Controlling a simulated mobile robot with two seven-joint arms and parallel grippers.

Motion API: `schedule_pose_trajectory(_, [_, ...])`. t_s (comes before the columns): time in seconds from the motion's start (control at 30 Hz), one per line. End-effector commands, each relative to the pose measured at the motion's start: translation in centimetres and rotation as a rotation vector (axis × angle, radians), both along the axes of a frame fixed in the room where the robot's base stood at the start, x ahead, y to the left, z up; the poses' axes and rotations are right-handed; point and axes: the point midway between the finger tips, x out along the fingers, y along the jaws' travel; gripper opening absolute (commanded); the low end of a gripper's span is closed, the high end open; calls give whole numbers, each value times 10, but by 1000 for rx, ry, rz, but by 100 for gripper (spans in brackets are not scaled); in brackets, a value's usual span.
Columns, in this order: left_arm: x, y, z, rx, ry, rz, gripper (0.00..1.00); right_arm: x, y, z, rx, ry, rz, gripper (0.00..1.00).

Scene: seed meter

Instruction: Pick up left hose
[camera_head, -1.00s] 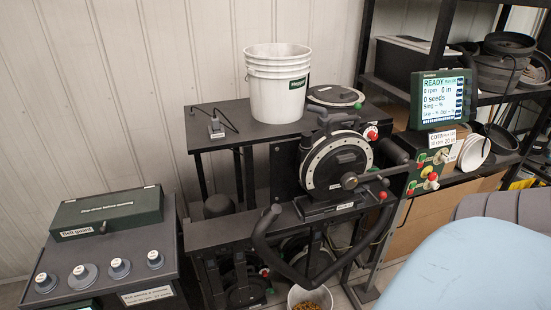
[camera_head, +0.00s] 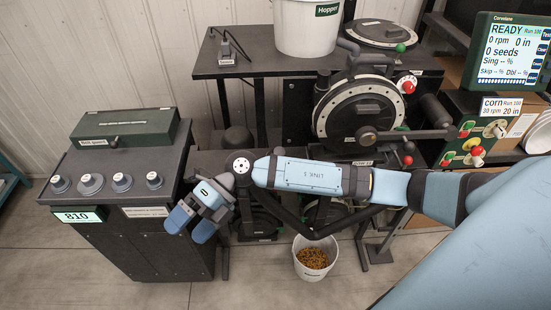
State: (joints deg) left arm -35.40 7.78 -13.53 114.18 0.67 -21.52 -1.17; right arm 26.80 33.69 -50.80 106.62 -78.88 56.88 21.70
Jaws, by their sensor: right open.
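My right gripper (camera_head: 189,226) is open and empty, with its two blue fingers pointing down and left. It hangs in front of the gap between the grey cabinet and the seed meter stand. My right arm crosses in front of the seed meter (camera_head: 358,115). A black bent tube (camera_head: 292,220), which may be the left hose, runs below the arm, with its upper part hidden behind it. The gripper is left of this tube and apart from it in the picture. I cannot tell for certain which part is the left hose. My left gripper is out of view.
A grey cabinet with knobs (camera_head: 122,181) and a green box (camera_head: 125,127) stands at the left. A white bucket (camera_head: 306,25) is on the black table (camera_head: 235,62). A small bucket of seeds (camera_head: 314,258) stands on the floor. A display (camera_head: 507,52) is at the right.

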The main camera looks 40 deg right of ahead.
Motion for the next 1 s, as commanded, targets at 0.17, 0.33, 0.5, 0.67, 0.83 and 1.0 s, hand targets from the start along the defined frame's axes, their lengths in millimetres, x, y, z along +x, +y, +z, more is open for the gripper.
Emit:
schedule_pose_trajectory(0.17, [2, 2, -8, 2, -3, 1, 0, 54, -95, -27, -603, -220, 147, 100])
schedule_pose_trajectory(0.33, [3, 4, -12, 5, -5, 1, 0, 107, -196, -9, -1098, -315, 117, 100])
schedule_pose_trajectory(0.5, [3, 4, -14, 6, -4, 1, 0, 133, -258, 19, -1379, -339, 44, 100])
schedule_pose_trajectory(0.67, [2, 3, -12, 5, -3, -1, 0, 139, -277, 20, -1456, -339, 19, 100])
schedule_pose_trajectory(0.83, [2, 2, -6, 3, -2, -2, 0, 141, -286, -11, -1456, -336, 20, 100])
schedule_pose_trajectory(1.0, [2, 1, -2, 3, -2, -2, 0, 143, -293, -40, -1453, -339, 20, 100])
